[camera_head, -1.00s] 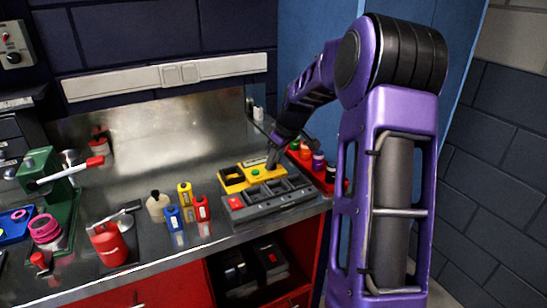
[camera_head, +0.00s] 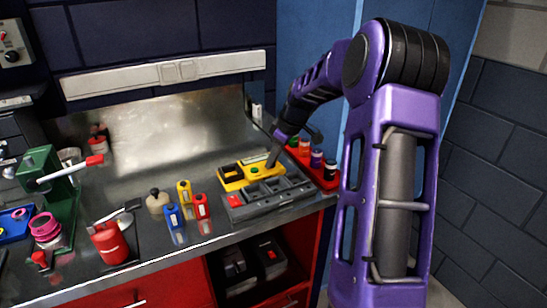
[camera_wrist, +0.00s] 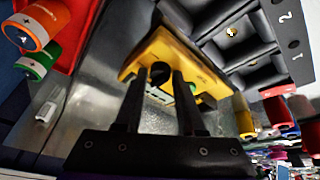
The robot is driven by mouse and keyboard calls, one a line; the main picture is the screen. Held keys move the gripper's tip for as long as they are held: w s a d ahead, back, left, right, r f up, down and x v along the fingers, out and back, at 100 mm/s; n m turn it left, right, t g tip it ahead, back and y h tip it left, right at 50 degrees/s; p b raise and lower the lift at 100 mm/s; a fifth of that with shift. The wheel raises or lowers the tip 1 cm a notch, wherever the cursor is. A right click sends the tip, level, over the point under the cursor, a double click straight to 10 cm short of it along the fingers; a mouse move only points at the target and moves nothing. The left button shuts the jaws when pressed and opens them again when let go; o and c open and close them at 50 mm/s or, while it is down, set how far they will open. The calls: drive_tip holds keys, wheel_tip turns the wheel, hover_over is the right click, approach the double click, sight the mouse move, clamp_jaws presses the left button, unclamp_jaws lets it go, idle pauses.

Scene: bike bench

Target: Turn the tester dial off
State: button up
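The yellow tester (camera_head: 232,184) lies at the right part of the bench, beside the grey compartment tray, with a green part (camera_head: 255,171) on its top. In the wrist view the tester (camera_wrist: 205,78) is just beyond my fingers. A dark round part, perhaps the dial (camera_wrist: 160,72), shows between the fingertips, with a bit of green below it. My gripper (camera_wrist: 159,74) is open, with a gap between its two fingers. In the head view my gripper (camera_head: 273,158) is at the tester's right end. Whether the fingers touch the dial I cannot tell.
The grey compartment tray (camera_head: 268,199) sits directly in front of the tester. A red rack (camera_head: 330,183) with several coloured cylinders stands close on the right. Small bottles (camera_head: 201,206) stand to the left. The metal back panel (camera_head: 170,135) is behind.

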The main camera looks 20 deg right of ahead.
drive_tip(key=o, duration=0.3)
drive_tip(key=p+v, duration=0.1)
drive_tip(key=v, duration=1.6)
drive_tip(key=shift+r+p, duration=0.2)
drive_tip(key=shift+p, duration=0.1)
